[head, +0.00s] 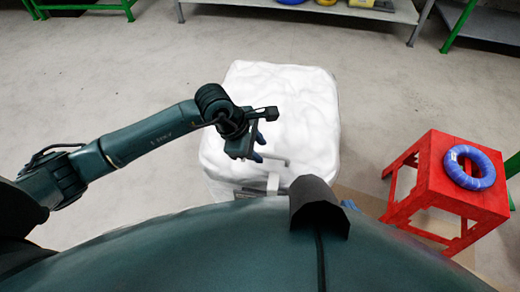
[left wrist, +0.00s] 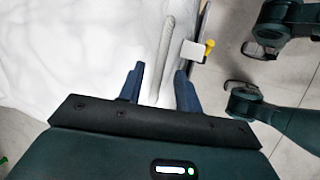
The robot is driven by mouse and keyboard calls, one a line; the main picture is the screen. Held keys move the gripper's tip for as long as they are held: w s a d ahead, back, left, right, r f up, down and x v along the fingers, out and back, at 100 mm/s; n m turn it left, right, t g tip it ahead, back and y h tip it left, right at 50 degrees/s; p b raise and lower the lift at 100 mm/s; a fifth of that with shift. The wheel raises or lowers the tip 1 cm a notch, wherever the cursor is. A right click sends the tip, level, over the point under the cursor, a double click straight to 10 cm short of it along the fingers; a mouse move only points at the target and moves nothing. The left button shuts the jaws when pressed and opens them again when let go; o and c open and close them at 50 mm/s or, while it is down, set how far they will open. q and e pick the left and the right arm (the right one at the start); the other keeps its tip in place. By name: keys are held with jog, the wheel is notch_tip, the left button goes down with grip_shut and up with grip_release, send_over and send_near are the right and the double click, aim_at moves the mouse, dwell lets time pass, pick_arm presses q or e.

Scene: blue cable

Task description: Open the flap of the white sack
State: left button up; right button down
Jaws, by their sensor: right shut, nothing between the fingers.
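The white sack (head: 290,100) is a bulky, rounded block standing on the floor in front of me. It fills the left of the left wrist view (left wrist: 60,50). A thin, pale grey bar (head: 274,161) stands out near its front edge, and the bar also shows in the left wrist view (left wrist: 165,45). My left gripper (head: 258,148) is over the front of the sack. In the left wrist view its blue fingers (left wrist: 158,88) are apart, with the bar between them and gaps beside it. Only a small blue part of my right gripper (head: 348,205) shows, mostly hidden by my body. The flap's edge is unclear.
A red stool (head: 434,180) with a blue cable coil (head: 469,167) stands to the right. A grey shelf (head: 330,9) stands at the back. Floor left of the sack is clear.

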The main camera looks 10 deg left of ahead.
pick_arm(q)
jog(key=shift+x, duration=0.8)
jog(key=shift+c, duration=0.2)
grip_shut()
